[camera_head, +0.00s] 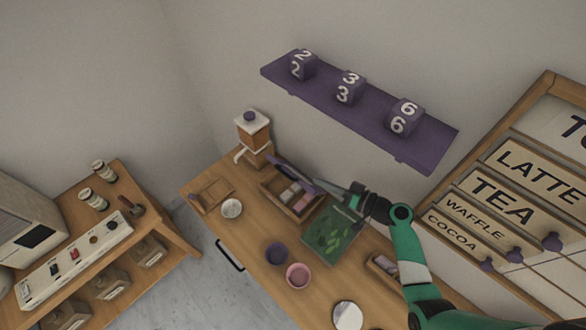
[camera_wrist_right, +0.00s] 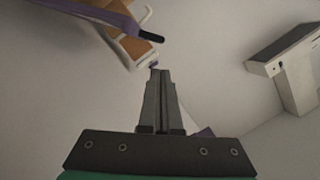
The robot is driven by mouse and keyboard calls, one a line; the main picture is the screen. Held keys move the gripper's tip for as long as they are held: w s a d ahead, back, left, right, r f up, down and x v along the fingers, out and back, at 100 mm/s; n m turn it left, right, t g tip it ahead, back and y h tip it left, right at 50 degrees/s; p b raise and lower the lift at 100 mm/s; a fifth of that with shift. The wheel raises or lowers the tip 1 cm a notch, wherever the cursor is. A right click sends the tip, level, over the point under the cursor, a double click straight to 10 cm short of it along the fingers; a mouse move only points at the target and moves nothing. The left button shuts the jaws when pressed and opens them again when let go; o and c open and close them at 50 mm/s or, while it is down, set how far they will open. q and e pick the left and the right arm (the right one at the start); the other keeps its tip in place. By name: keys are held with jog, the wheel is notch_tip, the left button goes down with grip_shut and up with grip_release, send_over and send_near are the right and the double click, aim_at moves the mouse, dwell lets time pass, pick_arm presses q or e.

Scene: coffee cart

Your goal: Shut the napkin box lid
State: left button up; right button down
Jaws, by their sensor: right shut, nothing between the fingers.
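The napkin box (camera_head: 270,199) is a wooden box on the counter with pale and dark contents showing inside. Its purple lid (camera_head: 292,172) stands open, tilted up along the back side of the box. My right gripper (camera_head: 322,185) is shut and empty, its tips close to the right end of the lid; whether they touch it I cannot tell. In the right wrist view the closed fingers (camera_wrist_right: 160,75) point up the picture, and a purple edge with a dark tip, likely the lid (camera_wrist_right: 105,14), crosses the upper left. My left gripper is not in view.
A green mat (camera_head: 330,236) lies right of the box. A white bowl (camera_head: 232,208), a dark cup (camera_head: 276,253) and a pink cup (camera_head: 298,275) stand in front. A purple shelf (camera_head: 375,115) with number blocks hangs above.

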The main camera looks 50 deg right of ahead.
aim_at(297, 179)
jog(key=shift+w+a+f+b, duration=0.15)
jog(key=shift+w+f+b, duration=0.45)
jog(key=shift+b, duration=1.1)
jog(key=shift+w+a+f+b, duration=0.2)
jog(key=shift+w+b, duration=0.55)
jog(key=shift+b, duration=0.9)
jog(key=shift+b+x, duration=0.6)
jog(key=shift+x, duration=0.45)
jog(key=x, duration=0.2)
jog(key=r+x, duration=0.1)
jog(key=x, duration=0.1)
jog(key=shift+w, duration=0.15)
jog(key=shift+w+f, duration=0.1)
jog(key=shift+w, duration=0.4)
jog(key=shift+a+f, duration=0.1)
